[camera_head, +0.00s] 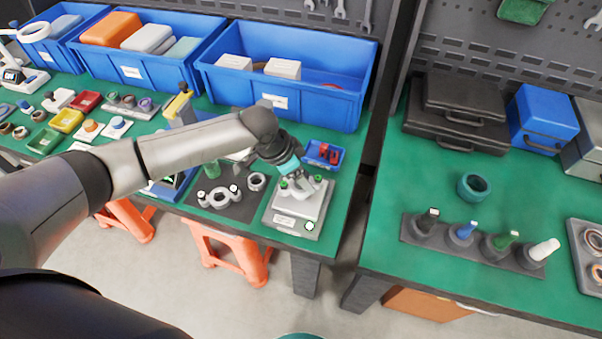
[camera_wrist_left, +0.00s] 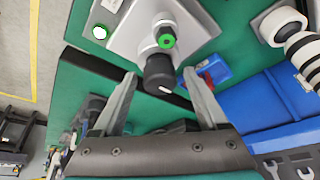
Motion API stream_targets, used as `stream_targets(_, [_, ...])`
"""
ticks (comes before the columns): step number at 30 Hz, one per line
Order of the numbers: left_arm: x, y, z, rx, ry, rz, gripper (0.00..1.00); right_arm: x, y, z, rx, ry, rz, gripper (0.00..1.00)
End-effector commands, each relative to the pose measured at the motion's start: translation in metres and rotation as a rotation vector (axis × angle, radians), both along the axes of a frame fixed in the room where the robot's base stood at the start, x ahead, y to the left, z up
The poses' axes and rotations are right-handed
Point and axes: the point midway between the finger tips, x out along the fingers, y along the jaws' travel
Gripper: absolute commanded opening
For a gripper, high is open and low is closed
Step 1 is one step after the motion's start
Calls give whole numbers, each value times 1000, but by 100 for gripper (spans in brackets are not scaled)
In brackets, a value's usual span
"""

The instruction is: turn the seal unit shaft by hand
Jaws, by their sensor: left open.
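The seal unit (camera_head: 298,208) is a light grey block on the front right corner of the left bench. It also shows in the left wrist view (camera_wrist_left: 130,38). Its shaft end is a black round knob with a white mark (camera_wrist_left: 159,72), beside a green hex part (camera_wrist_left: 166,39). My left gripper (camera_head: 300,188) is over the unit, partly hiding it in the head view. In the left wrist view my left gripper (camera_wrist_left: 159,80) is open, one finger on each side of the knob, with gaps showing. A round white, green-rimmed button (camera_wrist_left: 99,32) is on the unit.
A small blue bin with red parts (camera_head: 322,154) stands just behind the unit. A dark mat with grey rings (camera_head: 215,197) lies to its left. Large blue bins (camera_head: 290,75) line the back. A gap separates the right bench (camera_head: 380,235).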

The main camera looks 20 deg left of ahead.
Motion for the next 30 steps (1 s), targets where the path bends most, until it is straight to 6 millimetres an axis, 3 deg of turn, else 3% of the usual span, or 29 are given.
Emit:
stream_targets(3, [0,0,0,0,0,0,72,0,0,0,0,0,0,76])
stream_targets(22, [0,0,0,-1,1,1,2,0,0,0,0,0,0,76])
stream_targets(30, [0,0,0,0,2,-4,0,0,0,0,0,0,0,76])
